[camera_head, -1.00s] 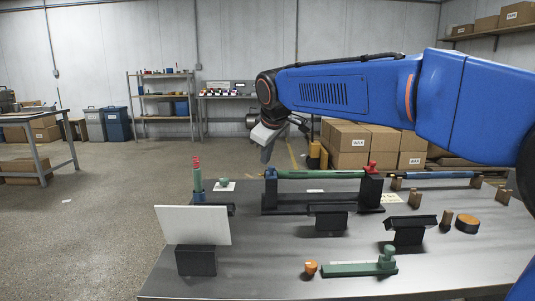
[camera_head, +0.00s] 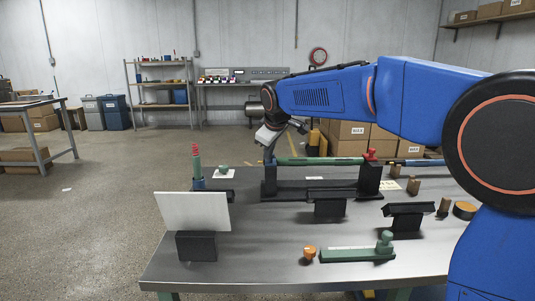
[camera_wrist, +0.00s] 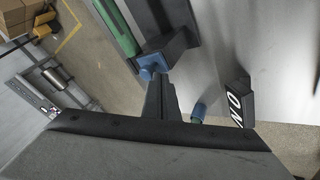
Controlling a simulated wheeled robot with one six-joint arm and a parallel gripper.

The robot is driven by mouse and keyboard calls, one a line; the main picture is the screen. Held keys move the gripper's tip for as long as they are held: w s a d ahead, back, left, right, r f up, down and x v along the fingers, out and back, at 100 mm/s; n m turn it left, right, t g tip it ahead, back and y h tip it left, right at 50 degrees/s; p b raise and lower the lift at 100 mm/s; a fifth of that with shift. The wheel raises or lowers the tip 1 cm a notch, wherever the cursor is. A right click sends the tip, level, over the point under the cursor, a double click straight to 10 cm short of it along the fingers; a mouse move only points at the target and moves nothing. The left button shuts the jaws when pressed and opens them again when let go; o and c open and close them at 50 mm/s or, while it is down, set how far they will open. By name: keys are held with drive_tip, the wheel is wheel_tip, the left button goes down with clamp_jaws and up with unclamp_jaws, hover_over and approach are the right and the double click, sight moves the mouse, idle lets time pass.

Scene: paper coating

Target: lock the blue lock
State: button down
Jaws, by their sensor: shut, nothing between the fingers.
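The blue lock (camera_head: 270,163) sits at the left end of the green roller (camera_head: 320,161), on the black stand (camera_head: 315,189). In the wrist view the blue lock (camera_wrist: 152,63) is a small blue piece beside the end of the green roller (camera_wrist: 117,27). My gripper (camera_head: 268,151) is just above the blue lock in the head view. In the wrist view my gripper (camera_wrist: 160,78) is shut and empty, its tips very close to the lock. I cannot tell whether they touch it. A red lock (camera_head: 370,155) is at the roller's right end.
A green post with a red top (camera_head: 197,165) stands left of the stand. A white panel on a black block (camera_head: 194,213), black rests (camera_head: 406,215) and a green flat piece (camera_head: 357,254) are in front. In the wrist view an "ON" block (camera_wrist: 240,105) is at right.

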drive_tip(key=w, duration=0.4)
drive_tip(key=shift+w, duration=0.1)
drive_tip(key=shift+w+r, duration=0.1)
drive_tip(key=shift+w, duration=0.25)
drive_tip(key=shift+a, duration=0.1)
